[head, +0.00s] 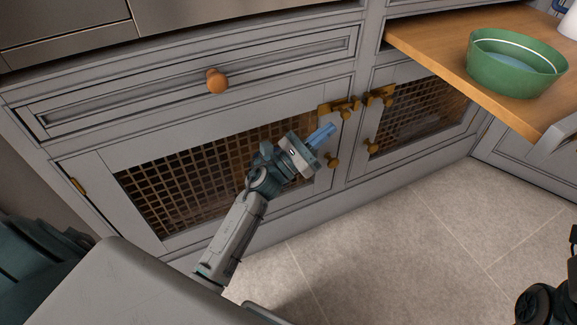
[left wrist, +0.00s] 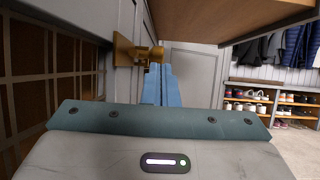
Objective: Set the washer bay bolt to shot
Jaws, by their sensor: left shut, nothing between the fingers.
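The brass bolt (head: 340,106) is mounted at the top of the left lattice door, by the seam between the two cabinet doors. Its brass keeper (head: 381,95) is on the right door. I cannot tell clearly whether the bar bridges the seam. My left gripper (head: 323,134) is shut and empty, its blue fingers just below the bolt in the head view. In the left wrist view the blue fingers (left wrist: 159,84) point towards a brass plate and knob (left wrist: 140,52), slightly below it; contact cannot be told. My right gripper's fingers are not seen.
Round brass knobs (head: 332,161) sit below the bolt on both doors. A drawer with a copper knob (head: 217,81) is above. A wooden board (head: 440,48) carrying a green bowl (head: 512,72) juts out at upper right. The tiled floor (head: 400,230) in front is clear.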

